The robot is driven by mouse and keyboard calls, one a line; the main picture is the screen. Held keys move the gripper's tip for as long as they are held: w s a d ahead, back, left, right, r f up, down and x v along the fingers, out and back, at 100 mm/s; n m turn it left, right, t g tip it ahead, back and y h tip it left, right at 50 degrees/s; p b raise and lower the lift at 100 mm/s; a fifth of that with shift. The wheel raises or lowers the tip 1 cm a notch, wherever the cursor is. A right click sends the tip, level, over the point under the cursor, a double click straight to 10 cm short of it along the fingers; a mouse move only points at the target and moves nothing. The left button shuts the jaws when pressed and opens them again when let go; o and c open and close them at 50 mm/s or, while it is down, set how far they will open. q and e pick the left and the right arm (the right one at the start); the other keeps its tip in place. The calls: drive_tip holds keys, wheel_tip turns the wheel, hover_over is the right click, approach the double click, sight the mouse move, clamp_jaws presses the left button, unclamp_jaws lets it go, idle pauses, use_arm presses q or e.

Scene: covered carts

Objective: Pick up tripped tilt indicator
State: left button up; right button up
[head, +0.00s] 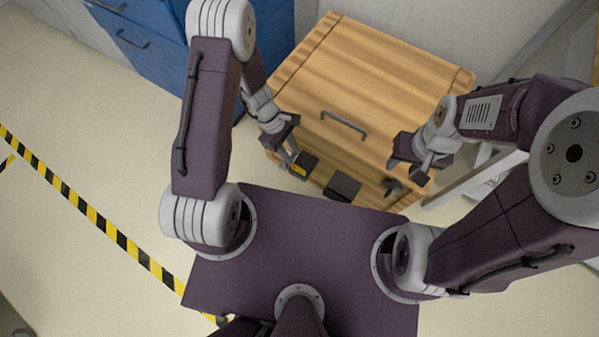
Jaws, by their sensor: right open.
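A wooden cart (365,75) stands in front of me, with a grey handle (344,124) on its lid or front. Low at its near side are a small dark object with a yellow patch (301,168) and a plain black block (342,187). Either may be a tilt indicator; I cannot read a tripped mark on them. My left gripper (289,154) hangs just left of the yellow-patched object; whether it touches it or is open is unclear. My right gripper (407,172) is open over the cart's right front, apart from both dark objects.
A blue drawer cabinet (150,45) stands behind at the left. A white wall is behind the cart. Yellow-black tape (95,215) crosses the floor at the left, where there is free room. A grey frame (470,180) stands right of the cart.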

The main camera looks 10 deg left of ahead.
sight(299, 168)
use_arm(q)
drive_tip(key=b+x, duration=0.1)
drive_tip(key=x, duration=0.2)
drive_tip(key=b+x, duration=0.4)
drive_tip(key=x, duration=0.1)
drive_tip(key=shift+s+d, duration=0.15)
drive_tip(key=shift+s, duration=0.15)
drive_tip(key=shift+r, duration=0.1)
clamp_jaws()
